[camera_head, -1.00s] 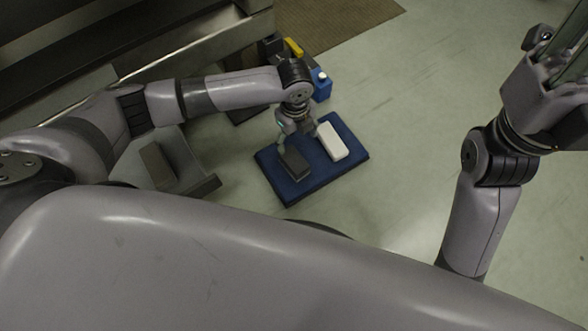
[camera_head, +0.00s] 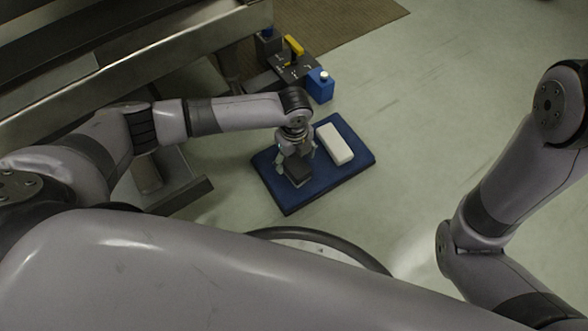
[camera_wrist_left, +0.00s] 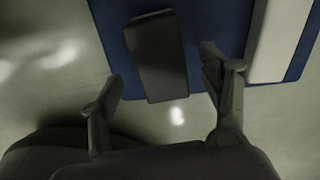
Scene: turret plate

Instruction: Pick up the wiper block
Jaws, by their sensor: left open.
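A dark block (camera_head: 298,174), which I take to be the wiper block, lies on a blue mat (camera_head: 335,182) on the floor. A white block (camera_head: 335,143) lies beside it on the same mat. My left gripper (camera_head: 296,164) is open above the dark block, with a finger toward each side. In the left wrist view the dark block (camera_wrist_left: 157,57) shows between the spread fingers of the left gripper (camera_wrist_left: 162,80), with gaps on both sides. The white block (camera_wrist_left: 270,40) is just right of the right finger. My right gripper is out of view; only its arm shows.
A blue container (camera_head: 320,86) with a white cap and a dark tray (camera_head: 290,66) with a yellow item stand just beyond the mat. A metal bench (camera_head: 130,75) runs along the upper left. The floor right of the mat is clear.

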